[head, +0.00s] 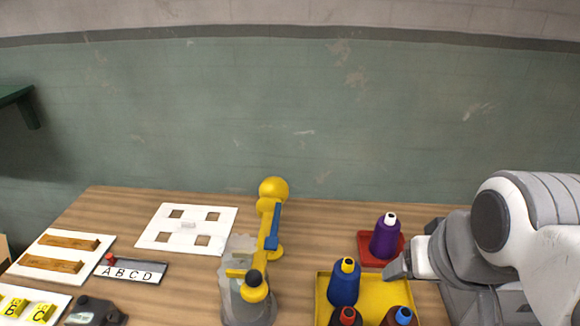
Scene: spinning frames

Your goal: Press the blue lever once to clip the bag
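A yellow clipping device (273,190) with a round knob on top stands near the middle of the table. A blue lever (271,238) runs along its upright, slanting down toward the front. A greyish, see-through bag (238,246) appears beside the device on its left; its outline is unclear. A grey rounded body with a yellow and black knob (254,288) is in front. My gripper (395,268) is at the right, pointing left, well apart from the lever and close to the yellow tray. Its finger opening cannot be made out, and I see nothing held in it.
A white board with square holes (160,240), a lettered strip (130,270) and wooden bars (70,242) lie left. A wall stands behind.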

